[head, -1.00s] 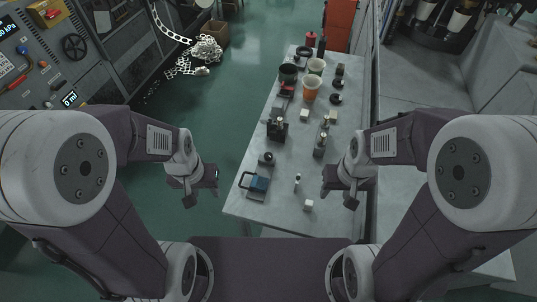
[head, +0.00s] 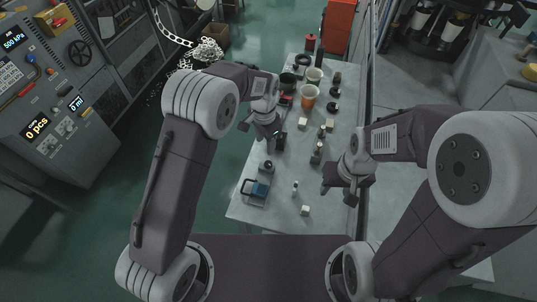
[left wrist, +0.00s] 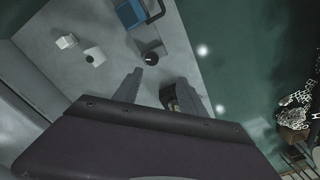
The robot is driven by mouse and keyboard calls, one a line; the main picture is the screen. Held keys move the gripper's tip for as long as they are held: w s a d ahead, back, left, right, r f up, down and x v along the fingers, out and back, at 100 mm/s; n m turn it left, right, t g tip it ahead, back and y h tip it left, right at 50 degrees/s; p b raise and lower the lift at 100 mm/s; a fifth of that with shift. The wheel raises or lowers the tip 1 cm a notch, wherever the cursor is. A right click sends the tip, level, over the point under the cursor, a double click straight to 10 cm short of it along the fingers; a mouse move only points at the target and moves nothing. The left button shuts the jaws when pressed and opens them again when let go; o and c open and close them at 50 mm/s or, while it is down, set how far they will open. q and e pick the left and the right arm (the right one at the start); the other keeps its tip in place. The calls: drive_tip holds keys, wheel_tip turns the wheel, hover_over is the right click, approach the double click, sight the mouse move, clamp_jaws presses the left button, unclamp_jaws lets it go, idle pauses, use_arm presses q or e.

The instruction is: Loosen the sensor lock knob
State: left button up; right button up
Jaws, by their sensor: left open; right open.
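My left gripper (head: 274,138) is open over the left side of the table, and its two fingers (left wrist: 160,78) show apart in the left wrist view. It partly covers a dark upright device; a dark part with an orange spot (left wrist: 170,97) shows between the fingers, apparently not gripped. A black round knob (head: 267,166) stands nearer me, in front of the gripper; it shows as a black disc in the left wrist view (left wrist: 150,59). I cannot tell which part is the sensor lock knob. My right gripper (head: 331,184) is open and empty at the table's right edge.
Small white blocks (head: 305,211) and dark fittings lie to the right. An orange cup (head: 309,97) and other cups stand further back.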

sight(268, 163)
use_arm(q)
drive_tip(key=f, duration=0.3)
drive_tip(key=s+f+p, duration=0.1)
drive_tip(key=f, duration=0.2)
drive_tip(key=d+f+p, duration=0.1)
drive_tip(key=f, duration=0.2)
drive_tip(key=shift+s+f, duration=0.2)
drive_tip(key=shift+f, duration=0.15)
clamp_jaws()
use_arm(e)
wheel_tip(268, 163, up, 3)
drive_tip(key=shift+s+f, duration=0.1)
drive_tip(key=shift+f, duration=0.1)
